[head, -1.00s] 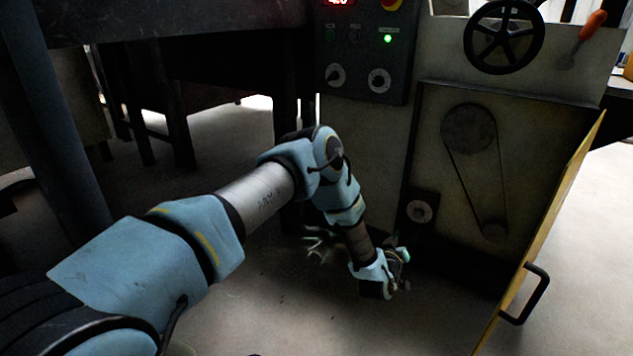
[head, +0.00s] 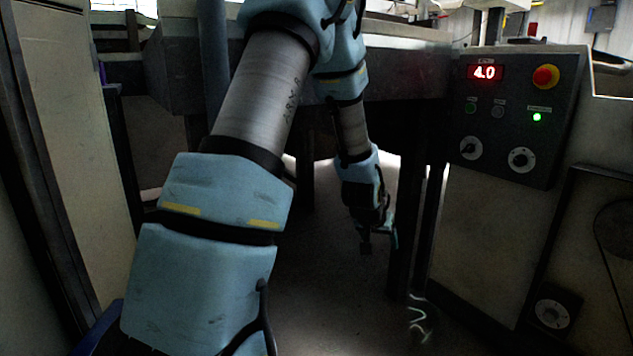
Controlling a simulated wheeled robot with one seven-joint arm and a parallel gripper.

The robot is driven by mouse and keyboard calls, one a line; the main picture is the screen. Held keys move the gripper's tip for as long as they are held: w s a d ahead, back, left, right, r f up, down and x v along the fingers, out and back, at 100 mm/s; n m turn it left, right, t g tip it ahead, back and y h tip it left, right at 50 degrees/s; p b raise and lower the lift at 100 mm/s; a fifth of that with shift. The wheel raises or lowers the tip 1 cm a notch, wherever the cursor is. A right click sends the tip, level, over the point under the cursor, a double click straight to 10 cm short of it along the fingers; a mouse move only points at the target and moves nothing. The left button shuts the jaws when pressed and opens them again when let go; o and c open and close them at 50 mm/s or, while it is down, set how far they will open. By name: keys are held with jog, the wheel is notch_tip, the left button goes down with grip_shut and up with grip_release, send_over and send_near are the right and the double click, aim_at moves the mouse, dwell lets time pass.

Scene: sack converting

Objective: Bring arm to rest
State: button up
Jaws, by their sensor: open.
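My arm runs up from the lower left of the head view and bends down at the wrist. My gripper (head: 378,243) hangs at the end of it, pointing down in front of the dark space under the table. It is open, and I see nothing between its fingers. Its fingertips are small and dark here.
A control panel (head: 515,115) with a red 4.0 display, a red stop knob and a lit green lamp stands at the right. A grey table (head: 410,65) spans behind my arm. Pale tangled strands (head: 418,322) lie on the floor (head: 335,325). A pale panel (head: 65,130) stands at the left.

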jog(key=s+a+r+n+g+y+p, duration=0.15)
jog(key=s+a+r, duration=0.25)
jog(key=s+a, duration=0.65)
jog(key=s+a+r+n+g+y, duration=0.25)
jog(key=s+a+r, duration=0.35)
jog(key=a, duration=0.7)
notch_tip(320, 180, up, 37)
jog(key=s+p, duration=0.1)
jog(key=p, duration=3.6)
jog(key=shift+d+f+p, duration=0.2)
jog(key=shift+d+p, duration=0.05)
jog(key=shift+p, duration=0.1)
